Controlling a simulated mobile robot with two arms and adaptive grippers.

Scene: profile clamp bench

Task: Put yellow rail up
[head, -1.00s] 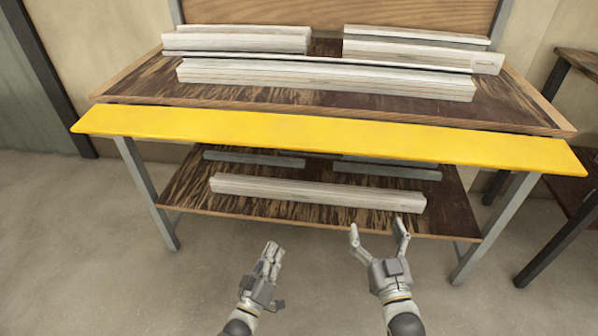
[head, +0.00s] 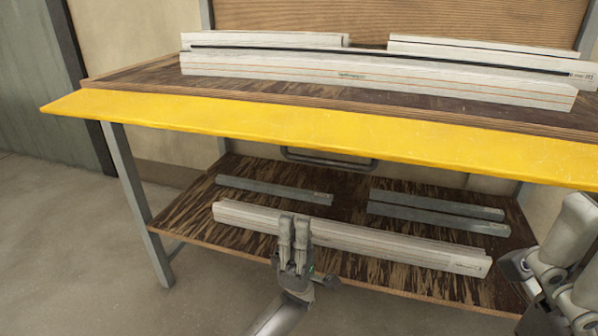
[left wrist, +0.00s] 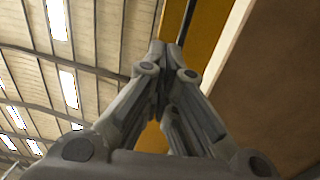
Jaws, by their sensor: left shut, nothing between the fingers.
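The yellow rail (head: 300,130) is a long flat yellow strip along the bench's front edge. It slants out from the front at tabletop height and looks lowered. My left gripper (head: 294,222) points up below the rail, in front of the lower shelf. Its fingers are shut and empty, apart from the rail. In the left wrist view the shut fingers (left wrist: 170,52) point up towards a yellow surface (left wrist: 205,35), likely the rail's underside. My right gripper (head: 558,265) is large at the right edge, partly cut off; its finger opening cannot be made out.
White profiles (head: 375,80) lie on the bench top (head: 135,75). The lower shelf (head: 185,222) holds a white beam (head: 385,245) and several grey bars (head: 436,210). A dark handle (head: 330,160) hangs below the rail. Floor at left is clear.

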